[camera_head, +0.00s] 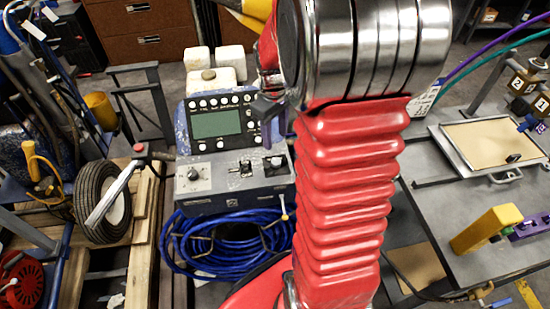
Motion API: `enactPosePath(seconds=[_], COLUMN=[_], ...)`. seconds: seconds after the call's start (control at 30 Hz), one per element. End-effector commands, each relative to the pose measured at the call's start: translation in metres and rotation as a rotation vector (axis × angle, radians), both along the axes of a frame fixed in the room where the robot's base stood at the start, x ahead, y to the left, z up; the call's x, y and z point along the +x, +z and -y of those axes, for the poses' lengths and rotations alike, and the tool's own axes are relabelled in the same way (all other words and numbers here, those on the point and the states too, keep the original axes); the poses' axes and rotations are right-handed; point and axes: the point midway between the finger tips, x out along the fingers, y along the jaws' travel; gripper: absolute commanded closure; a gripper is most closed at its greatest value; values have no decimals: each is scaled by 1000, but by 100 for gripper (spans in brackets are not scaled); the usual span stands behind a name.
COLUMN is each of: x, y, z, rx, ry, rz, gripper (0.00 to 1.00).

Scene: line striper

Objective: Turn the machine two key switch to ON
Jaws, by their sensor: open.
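A blue machine (182,128) with a control console stands at the centre left. Its upper face has a grey-green display (215,124) with rows of round buttons. Its lower grey panel (222,184) carries a round knob (193,174) at left, and a small dark switch (245,168) near the middle that may be the key switch. Its position and labels are too small to read. My gripper (268,112) is open, with dark fingers in front of the console's right edge, above the lower panel. My red arm hides what lies right of it. I cannot tell whether it touches the console.
A coil of blue hose (205,245) hangs below the console. A wheel (100,203) and a lever with a red knob (139,147) stand at left. A grey table (485,190) at right bears a framed tray (448,148) and a yellow block (487,228). White jugs (231,59) stand behind.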

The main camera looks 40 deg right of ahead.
Motion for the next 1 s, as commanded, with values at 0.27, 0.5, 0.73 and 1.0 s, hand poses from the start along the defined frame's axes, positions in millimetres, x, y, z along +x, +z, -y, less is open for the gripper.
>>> enactPosePath(seconds=[0.27,0.5,0.73,1.0], x=[-1,0,0,1], y=[-44,-81,-108,-115], z=[1,2,3,3], rx=[2,2,2,0], ry=[0,0,0,0], rz=[-4,-4,-1,1], gripper=[55,55,55,55])
